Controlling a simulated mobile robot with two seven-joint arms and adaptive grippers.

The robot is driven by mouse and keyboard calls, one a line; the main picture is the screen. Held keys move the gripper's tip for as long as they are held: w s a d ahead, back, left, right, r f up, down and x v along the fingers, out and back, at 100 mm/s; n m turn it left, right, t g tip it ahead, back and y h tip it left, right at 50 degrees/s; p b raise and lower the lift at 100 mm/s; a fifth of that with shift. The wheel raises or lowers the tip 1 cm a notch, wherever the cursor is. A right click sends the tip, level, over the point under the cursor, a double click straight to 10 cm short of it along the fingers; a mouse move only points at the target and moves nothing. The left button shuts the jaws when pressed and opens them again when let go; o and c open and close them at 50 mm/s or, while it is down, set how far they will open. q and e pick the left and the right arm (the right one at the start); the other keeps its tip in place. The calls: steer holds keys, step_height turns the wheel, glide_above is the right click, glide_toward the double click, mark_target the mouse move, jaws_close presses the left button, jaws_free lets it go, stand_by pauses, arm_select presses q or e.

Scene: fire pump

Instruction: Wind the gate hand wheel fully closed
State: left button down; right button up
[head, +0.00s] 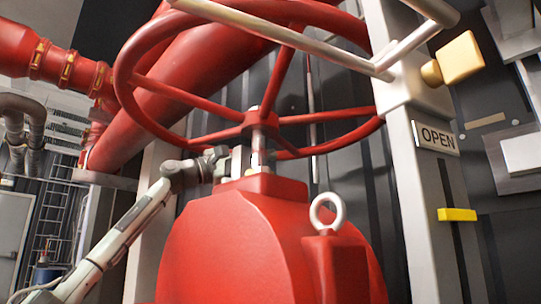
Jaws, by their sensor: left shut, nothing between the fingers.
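The red gate hand wheel (262,120) is large and spoked and lies across the upper middle, its rim partly cut off by the top edge. Its hub sits on a pale stem above the red valve body (235,235). My left gripper (238,160) is under the wheel, close to the stem and just above the valve body. It is shut and empty; whether it touches the stem I cannot tell. An OPEN plate (437,137) is on the grey post, with a yellow marker (457,214) below it by a dark slot. My right gripper is not in view.
The grey post (405,180) stands right of the wheel. Pale bars and a yellow block (460,58) stick out near its top, crossing in front of the rim. A metal ring (327,211) stands on the valve body. A thick red pipe (150,120) runs behind.

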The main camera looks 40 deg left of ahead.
arm_select(q)
steer(key=v, duration=0.9)
steer(key=shift+s, duration=0.3)
steer(key=shift+a+f, duration=0.1)
steer(key=shift+f, duration=0.05)
